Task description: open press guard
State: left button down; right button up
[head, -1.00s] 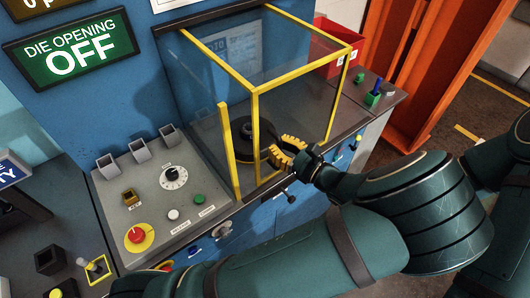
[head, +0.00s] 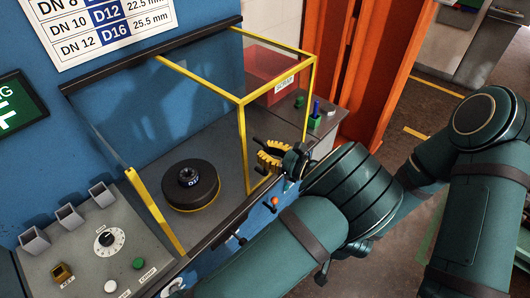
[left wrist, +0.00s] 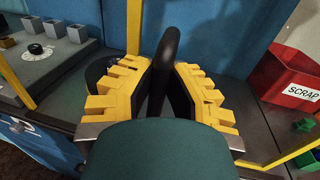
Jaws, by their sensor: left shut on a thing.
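The press guard (head: 243,150) is a clear box with yellow edges on the grey press bed. It stands right of the round black die (head: 190,184), which sits uncovered on the bed. A fixed yellow post (head: 155,212) stands left of the die, apart from the guard. My left gripper (head: 272,153), with yellow toothed fingers, is at the guard's front lower right. In the left wrist view, its fingers (left wrist: 160,90) close around a dark upright handle (left wrist: 168,60). The fingertips' contact is partly hidden. My right gripper is not in view.
A control panel (head: 100,275) with a dial and buttons lies left of the bed. A red scrap bin (head: 268,70) stands behind the guard. Small green and blue parts (head: 314,115) sit on the bench at right, near an orange post (head: 365,70).

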aim_at(243, 110)
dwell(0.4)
pick_arm(q)
jog(key=c, duration=0.9)
grip_release()
jog(key=shift+c, duration=0.2)
notch_tip(243, 110, up, 10)
